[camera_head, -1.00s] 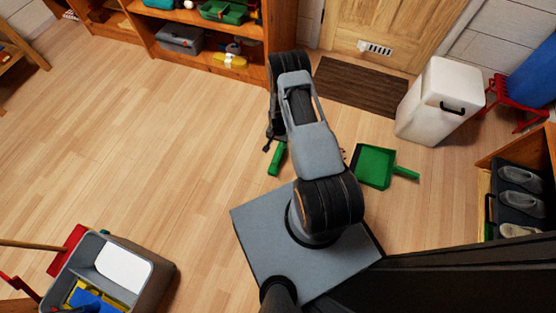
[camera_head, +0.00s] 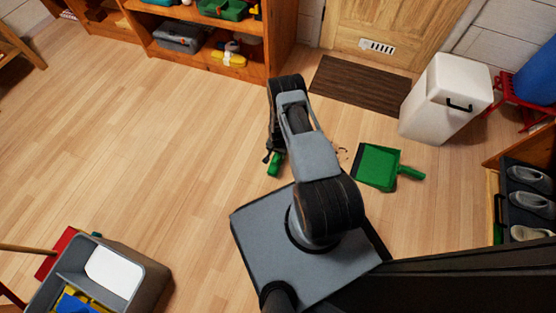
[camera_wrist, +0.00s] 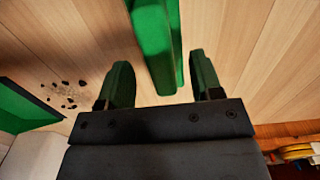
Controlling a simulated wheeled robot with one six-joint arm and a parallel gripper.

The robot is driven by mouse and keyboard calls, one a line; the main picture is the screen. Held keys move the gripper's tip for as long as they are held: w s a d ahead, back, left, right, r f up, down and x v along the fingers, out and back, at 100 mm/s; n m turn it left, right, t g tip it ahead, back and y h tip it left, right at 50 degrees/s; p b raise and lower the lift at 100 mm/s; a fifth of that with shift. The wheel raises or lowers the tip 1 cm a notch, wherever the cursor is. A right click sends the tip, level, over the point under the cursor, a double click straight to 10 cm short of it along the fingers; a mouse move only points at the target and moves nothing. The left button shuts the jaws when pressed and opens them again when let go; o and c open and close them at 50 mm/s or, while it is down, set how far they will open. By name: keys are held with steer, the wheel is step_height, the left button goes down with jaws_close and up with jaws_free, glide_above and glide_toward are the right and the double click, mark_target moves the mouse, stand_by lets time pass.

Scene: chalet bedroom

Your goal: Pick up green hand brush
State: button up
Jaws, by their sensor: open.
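The green hand brush lies on the wooden floor, mostly hidden behind my arm in the head view, with its green end (camera_head: 275,164) showing. In the wrist view the green brush (camera_wrist: 155,40) runs in from the top edge and ends between the two fingers. My gripper (camera_wrist: 160,82) is open, with one finger on each side of the brush and gaps visible between. In the head view my gripper (camera_head: 273,152) is just above the brush and partly hidden by the arm. I cannot tell how high the fingers are above the floor.
A green dustpan (camera_head: 377,166) lies right of my arm, near dark crumbs (camera_head: 342,152). A white bin (camera_head: 445,100), a brown doormat (camera_head: 358,86) and a wooden shelf (camera_head: 205,50) stand or lie farther off.

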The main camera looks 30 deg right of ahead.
step_height(320, 180, down, 2)
steer(key=shift+f+b, duration=0.1)
steer(key=shift+b, duration=0.2)
steer(key=shift+c, duration=0.2)
steer(key=c, duration=1.1)
steer(key=shift+o, duration=0.2)
